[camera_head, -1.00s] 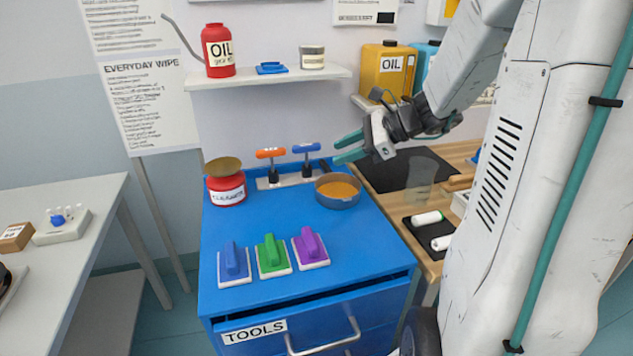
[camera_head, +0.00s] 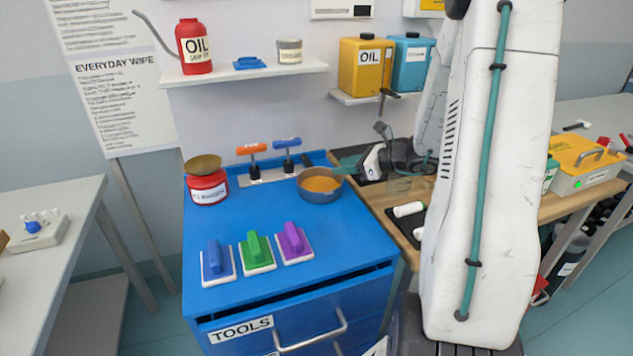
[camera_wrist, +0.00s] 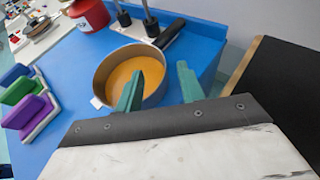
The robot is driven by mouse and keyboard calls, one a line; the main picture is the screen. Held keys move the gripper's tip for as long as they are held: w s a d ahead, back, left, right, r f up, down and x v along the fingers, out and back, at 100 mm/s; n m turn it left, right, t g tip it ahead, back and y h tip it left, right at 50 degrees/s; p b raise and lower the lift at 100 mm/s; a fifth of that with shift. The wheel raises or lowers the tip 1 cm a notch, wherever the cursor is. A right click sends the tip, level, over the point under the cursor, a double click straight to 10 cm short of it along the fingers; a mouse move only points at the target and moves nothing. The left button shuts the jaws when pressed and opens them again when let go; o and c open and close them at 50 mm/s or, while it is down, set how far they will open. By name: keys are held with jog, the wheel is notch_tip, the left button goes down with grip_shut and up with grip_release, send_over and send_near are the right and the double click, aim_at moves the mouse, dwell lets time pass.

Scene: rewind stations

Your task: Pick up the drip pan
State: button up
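The drip pan (camera_head: 322,195) is a round grey pan with orange-amber contents, standing upright on the right side of the blue tool cart's top (camera_head: 330,236). It also shows in the wrist view (camera_wrist: 102,78), with a small pale tab on its near left rim. In the wrist view my gripper (camera_wrist: 159,85) is open, with two teal fingers apart. The left finger overlaps the pan's interior and the right finger lies outside its right rim. I cannot tell whether either finger touches the pan.
Orange-handled (camera_head: 252,158) and blue-handled (camera_head: 287,154) tools stand behind the pan. A red can with a brass dish (camera_head: 207,187) is at the back left. Blue, green and purple pads (camera_head: 256,252) lie in front. A wooden bench (camera_head: 383,208) adjoins on the right.

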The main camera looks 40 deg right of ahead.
aim_at(324, 168)
jog(key=x, duration=0.5)
jog(key=shift+w+a+f, duration=0.15)
jog(key=shift+w+a, duration=0.1)
jog(key=shift+w, duration=0.1)
jog(key=shift+c, duration=0.3)
grip_shut()
